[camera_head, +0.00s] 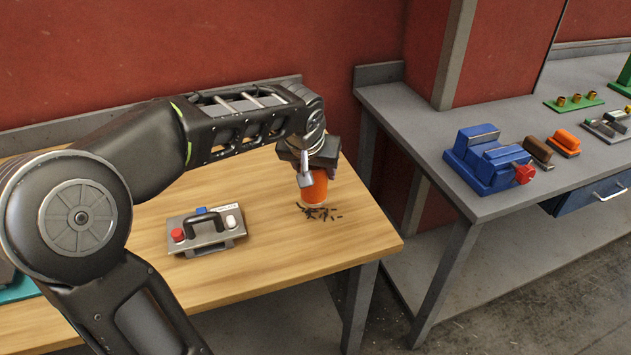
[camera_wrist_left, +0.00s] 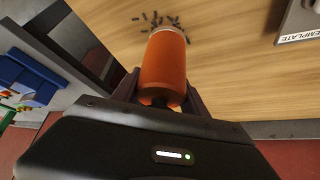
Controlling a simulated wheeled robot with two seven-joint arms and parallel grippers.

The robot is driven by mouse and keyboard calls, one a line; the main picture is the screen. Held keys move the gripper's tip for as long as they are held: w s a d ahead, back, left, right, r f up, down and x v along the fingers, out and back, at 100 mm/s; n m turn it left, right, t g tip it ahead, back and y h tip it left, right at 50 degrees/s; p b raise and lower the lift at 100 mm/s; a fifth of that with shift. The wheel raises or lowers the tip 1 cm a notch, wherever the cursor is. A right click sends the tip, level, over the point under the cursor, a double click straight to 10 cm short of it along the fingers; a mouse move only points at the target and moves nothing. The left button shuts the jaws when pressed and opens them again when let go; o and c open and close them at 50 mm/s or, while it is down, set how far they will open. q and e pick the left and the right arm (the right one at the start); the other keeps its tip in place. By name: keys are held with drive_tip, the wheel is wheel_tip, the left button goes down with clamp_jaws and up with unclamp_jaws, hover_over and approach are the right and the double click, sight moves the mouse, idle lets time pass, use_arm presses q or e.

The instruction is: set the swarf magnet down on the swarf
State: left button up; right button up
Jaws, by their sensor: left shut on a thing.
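The swarf magnet is an orange cylinder (camera_head: 314,187) held upright in my left gripper (camera_head: 306,172), over the wooden bench. In the left wrist view the magnet (camera_wrist_left: 164,68) sits between the two fingers of my left gripper (camera_wrist_left: 158,92), which is shut on it. The swarf (camera_head: 322,213) is a scatter of small dark slivers on the wood, just beside and below the magnet's lower end. The swarf also shows past the magnet's end in the left wrist view (camera_wrist_left: 160,20). I cannot tell whether the magnet touches the swarf. My right gripper is not in view.
A grey template with a black handle (camera_head: 206,231) lies on the wooden bench (camera_head: 300,255), left of the swarf. Clear wood lies in front of the swarf.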

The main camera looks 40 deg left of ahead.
sight(316, 181)
use_arm(q)
drive_tip(key=shift+f, duration=1.8)
drive_tip(key=shift+f, duration=0.15)
drive_tip(key=o, duration=1.5)
drive_tip(key=shift+r, duration=0.25)
drive_tip(key=v, duration=1.2)
drive_tip(key=shift+f, duration=0.1)
